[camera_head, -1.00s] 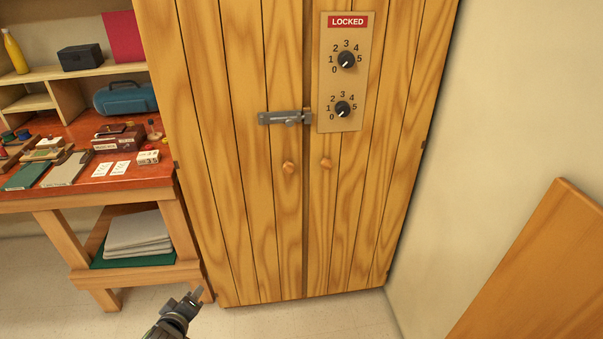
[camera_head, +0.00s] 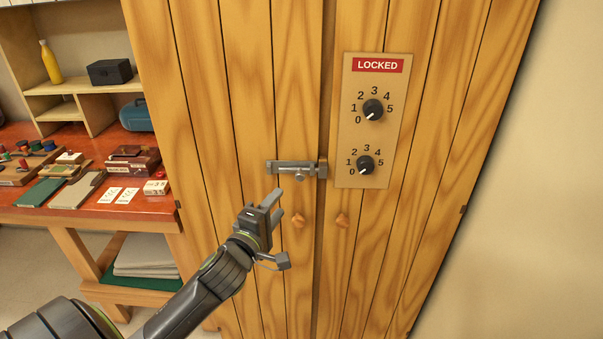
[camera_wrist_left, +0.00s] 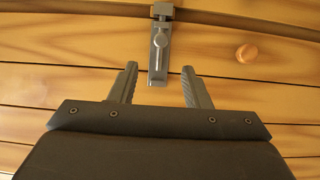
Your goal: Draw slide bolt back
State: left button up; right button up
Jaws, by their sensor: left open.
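The grey metal slide bolt (camera_head: 292,168) is mounted on the wooden cabinet doors and reaches across the gap between them. Its small round knob (camera_head: 299,177) hangs below the bar. My left gripper (camera_head: 276,205) is open and empty, just below and left of the bolt, apart from it. In the left wrist view the bolt (camera_wrist_left: 160,55) lies ahead of the fingertips, in line with the space between them, and its knob (camera_wrist_left: 161,42) shows on the bar. The right gripper does not show.
A panel with a red LOCKED sign (camera_head: 378,65) and two dials, both pointing near 0, sits right of the bolt. A red-topped workbench (camera_head: 150,205) with small items stands left.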

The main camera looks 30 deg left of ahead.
aim_at(298, 179)
pick_arm(q)
jog(key=w, duration=0.2)
jog(key=w+p, duration=0.1)
jog(key=w, duration=0.1)
jog(key=w+a, duration=0.1)
jog(key=w, duration=0.1)
jog(key=shift+w, duration=0.3)
jog(key=w, duration=0.1)
jog(key=w+p, duration=0.1)
jog(key=w, duration=0.1)
jog(key=w+p, duration=0.1)
jog(key=w, duration=0.1)
jog(key=shift+w+a, duration=0.25)
jog(key=shift+a, duration=0.15)
jog(key=shift+w, duration=0.45)
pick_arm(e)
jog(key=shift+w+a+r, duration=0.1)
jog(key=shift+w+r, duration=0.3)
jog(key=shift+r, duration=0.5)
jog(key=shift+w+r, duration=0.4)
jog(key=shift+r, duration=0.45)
pick_arm(q)
jog(key=shift+c, duration=0.2)
jog(key=shift+a+f, duration=0.1)
grip_shut()
